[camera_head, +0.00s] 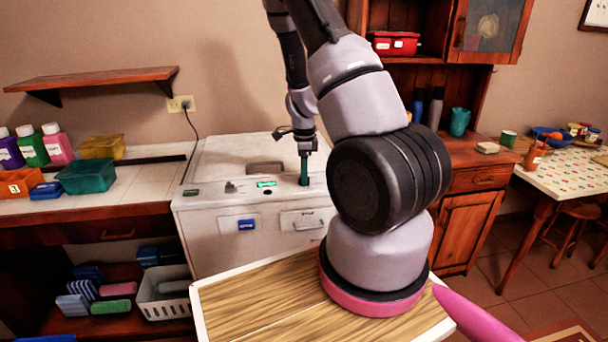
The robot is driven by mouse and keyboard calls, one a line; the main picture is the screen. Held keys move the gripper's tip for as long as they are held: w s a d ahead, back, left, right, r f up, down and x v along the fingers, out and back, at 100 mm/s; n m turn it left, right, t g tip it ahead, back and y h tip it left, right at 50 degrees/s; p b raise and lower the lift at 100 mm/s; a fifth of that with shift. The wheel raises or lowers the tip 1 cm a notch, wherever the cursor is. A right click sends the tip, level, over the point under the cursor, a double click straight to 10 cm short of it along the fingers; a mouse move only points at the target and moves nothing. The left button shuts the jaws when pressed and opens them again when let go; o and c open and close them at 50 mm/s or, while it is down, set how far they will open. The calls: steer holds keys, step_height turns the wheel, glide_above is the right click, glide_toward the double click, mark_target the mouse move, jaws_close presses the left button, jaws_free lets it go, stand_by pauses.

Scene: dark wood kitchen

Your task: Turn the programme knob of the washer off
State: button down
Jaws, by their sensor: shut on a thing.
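The white washer (225,162) stands in the middle, below the wall socket. Its top control panel (215,190) has a lit green display (267,184) and a small dark round spot below it. My gripper (304,180) points straight down onto the panel, right of the display. Its dark green fingers are shut on the programme knob, which they mostly hide. Which way the knob is turned cannot be seen.
A counter on the left holds bottles (57,144) and a green bin (86,177). A wooden shelf (92,82) is on the wall above. A wooden cabinet (470,205) stands right of the washer, and a table (570,168) is at far right.

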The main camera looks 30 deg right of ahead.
steer(key=n, duration=0.4)
steer(key=shift+n, duration=0.3)
steer(key=n, duration=0.5)
steer(key=shift+n, duration=0.3)
steer(key=n, duration=0.9)
steer(key=shift+c, duration=1.8)
jaws_free()
steer(key=shift+r, duration=0.1)
